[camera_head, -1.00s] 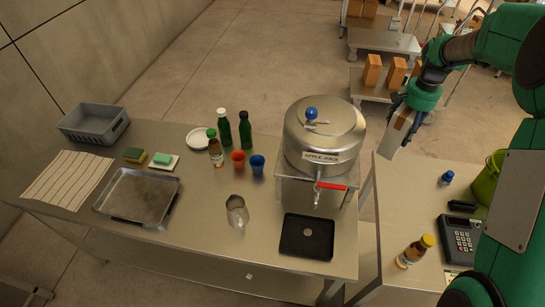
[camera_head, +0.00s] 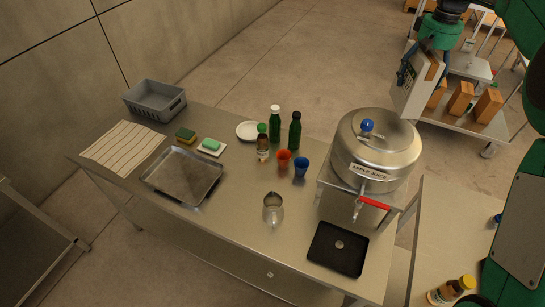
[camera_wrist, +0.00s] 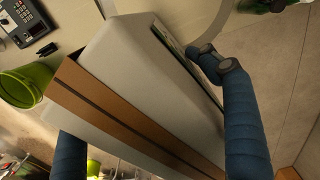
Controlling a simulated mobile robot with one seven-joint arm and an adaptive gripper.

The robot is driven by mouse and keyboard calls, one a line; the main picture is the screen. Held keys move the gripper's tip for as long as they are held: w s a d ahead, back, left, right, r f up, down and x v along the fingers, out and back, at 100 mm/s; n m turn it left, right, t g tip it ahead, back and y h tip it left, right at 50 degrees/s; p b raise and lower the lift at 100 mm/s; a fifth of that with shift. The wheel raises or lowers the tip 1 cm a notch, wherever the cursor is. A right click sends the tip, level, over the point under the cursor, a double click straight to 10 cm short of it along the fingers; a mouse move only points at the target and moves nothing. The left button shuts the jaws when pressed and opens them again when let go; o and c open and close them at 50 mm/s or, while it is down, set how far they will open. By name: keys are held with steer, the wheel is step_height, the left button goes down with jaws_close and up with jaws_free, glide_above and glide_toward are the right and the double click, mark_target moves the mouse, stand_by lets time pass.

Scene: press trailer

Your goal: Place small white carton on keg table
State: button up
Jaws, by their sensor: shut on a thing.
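A small carton with white faces and a brown side (camera_head: 408,97) is held in the air at the upper right of the head view, right of and beyond the keg. In the wrist view the carton (camera_wrist: 150,75) fills the middle. My gripper (camera_head: 414,72) is shut on it, with blue fingers on either side in the wrist view (camera_wrist: 148,98). The carton looks tilted in the wrist view. The keg table (camera_head: 225,222) is a long steel table bearing a steel keg (camera_head: 372,150) on a stand. The carton is apart from it.
The keg table bears a grey crate (camera_head: 155,103), striped cloth (camera_head: 123,146), metal tray (camera_head: 182,176), bottles, cups, a jug (camera_head: 273,209) and a black drip tray (camera_head: 338,249). Bare steel shows around the jug. A cart (camera_head: 470,125) with brown boxes stands behind.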

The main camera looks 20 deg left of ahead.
steer(key=a+n, duration=0.4)
steer(key=a, duration=1.1)
steer(key=s+a+f+n+p, duration=0.1)
steer(key=s+a+f, duration=0.1)
steer(key=a+f, duration=0.35)
steer(key=s+a+f+n+p, duration=0.1)
steer(key=s+a+f, duration=0.1)
steer(key=a, duration=0.6)
steer(key=s+a+f+n+p, duration=0.1)
steer(key=s+a+f, duration=0.15)
steer(key=a, duration=0.45)
steer(key=s+a+f+n, duration=0.1)
steer(key=s+a+f, duration=0.25)
steer(key=a, duration=0.25)
steer(key=s+a+f+n, duration=0.1)
steer(key=s+a+f, duration=0.2)
steer(key=a+f, duration=0.25)
steer(key=s+f+p, duration=0.1)
steer(key=s+f, duration=0.7)
steer(key=f, duration=0.2)
steer(key=shift+a+f+n, duration=0.25)
steer(key=shift+f+n, duration=0.15)
step_height(320, 180, down, 6)
steer(key=shift+f, duration=0.2)
steer(key=shift+f, duration=1.8)
steer(key=shift+c, duration=0.2)
